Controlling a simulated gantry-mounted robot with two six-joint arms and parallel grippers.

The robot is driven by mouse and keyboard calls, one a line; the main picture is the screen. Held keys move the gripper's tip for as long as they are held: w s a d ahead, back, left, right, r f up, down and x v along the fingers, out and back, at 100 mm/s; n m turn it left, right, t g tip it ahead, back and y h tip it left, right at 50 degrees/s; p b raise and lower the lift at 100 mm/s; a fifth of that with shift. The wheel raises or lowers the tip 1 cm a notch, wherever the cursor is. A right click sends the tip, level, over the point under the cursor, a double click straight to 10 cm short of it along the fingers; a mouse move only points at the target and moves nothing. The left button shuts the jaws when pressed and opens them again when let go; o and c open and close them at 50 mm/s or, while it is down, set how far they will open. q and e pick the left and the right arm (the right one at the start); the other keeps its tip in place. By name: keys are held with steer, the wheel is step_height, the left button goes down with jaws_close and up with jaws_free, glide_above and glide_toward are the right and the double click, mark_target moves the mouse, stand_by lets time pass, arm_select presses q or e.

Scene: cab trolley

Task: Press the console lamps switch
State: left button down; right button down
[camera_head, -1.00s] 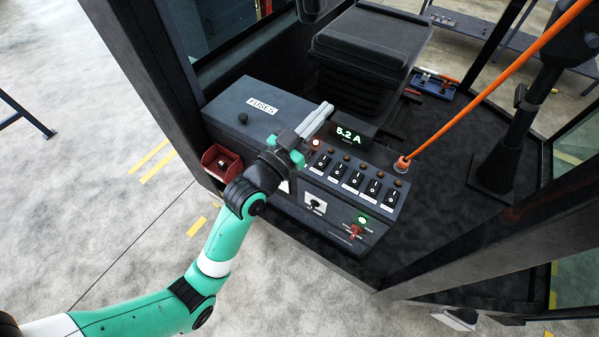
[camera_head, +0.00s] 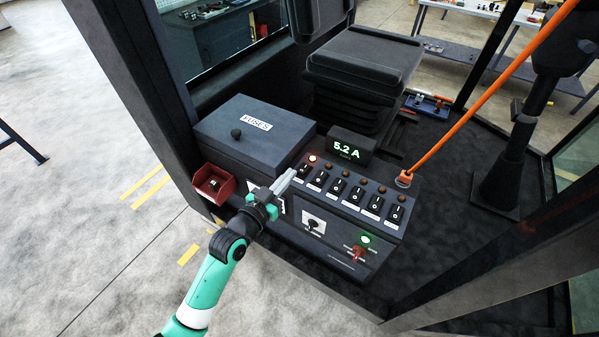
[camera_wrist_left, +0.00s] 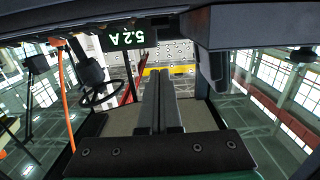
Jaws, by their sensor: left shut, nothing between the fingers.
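The console panel (camera_head: 318,228) is dark and carries a row of black rocker switches (camera_head: 339,187), each with a small round lamp above it. The leftmost lamp (camera_head: 312,158) glows reddish white; the others look brown and unlit. The switch labels are too small to read, so I cannot tell which is the console lamps switch. My left gripper (camera_head: 287,177) is shut and empty, its fingertips close to the left end of the switch row; contact cannot be told. In the left wrist view the shut fingers (camera_wrist_left: 160,100) point away from the camera. My right gripper is not in view.
A display (camera_head: 347,147) reads 5.2 A behind the switches. A fuse box (camera_head: 240,130) and a red bin (camera_head: 213,184) are at left. An orange pole (camera_head: 470,95) rises at right. A green lamp (camera_head: 365,239), a red switch (camera_head: 357,252) and a key switch (camera_head: 313,223) are on the front face.

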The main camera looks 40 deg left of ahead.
arm_select(q)
steer(key=b, duration=0.1)
glide_above(300, 179)
steer(key=w, duration=0.2)
steer(key=shift+s+a+f, duration=0.25)
steer(key=shift+s+d+f+b, duration=0.1)
steer(key=shift+s+f, duration=0.15)
steer(key=shift+f, duration=0.35)
steer(key=shift+s+f+b, duration=0.1)
steer(key=shift+s+f, duration=0.15)
steer(key=shift+f, duration=0.35)
steer(key=shift+s+d+f+b, duration=0.1)
steer(key=shift+s+f, duration=0.15)
steer(key=shift+f, duration=0.35)
